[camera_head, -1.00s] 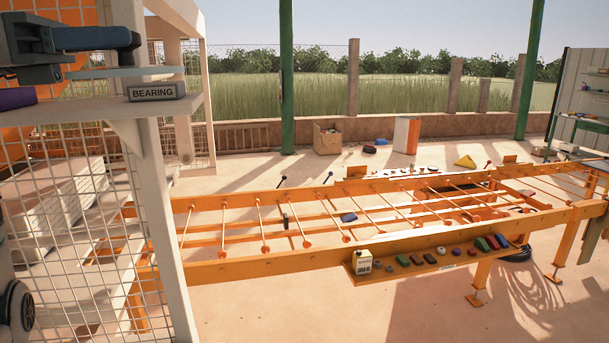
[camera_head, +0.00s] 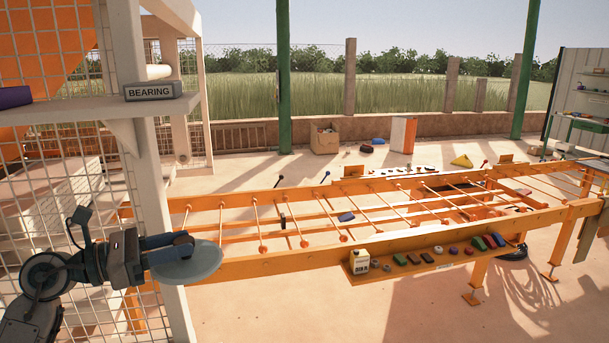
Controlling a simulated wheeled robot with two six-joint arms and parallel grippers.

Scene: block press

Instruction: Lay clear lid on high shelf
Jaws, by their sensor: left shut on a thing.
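The clear lid (camera_head: 200,267) is a pale, see-through round disc at the lower left, in front of the white post. My left gripper (camera_head: 180,246) is shut on the lid's near-left edge and holds it roughly level in the air. The high shelf (camera_head: 75,110) is at the upper left, well above the lid in the picture. It carries a BEARING sign (camera_head: 150,91) at its right end and a purple object (camera_head: 14,97) at its left. The middle of its top shows bare. My right gripper is out of view.
A white post (camera_head: 160,205) and wire mesh (camera_head: 60,180) stand close beside my left arm. Open floor lies in front.

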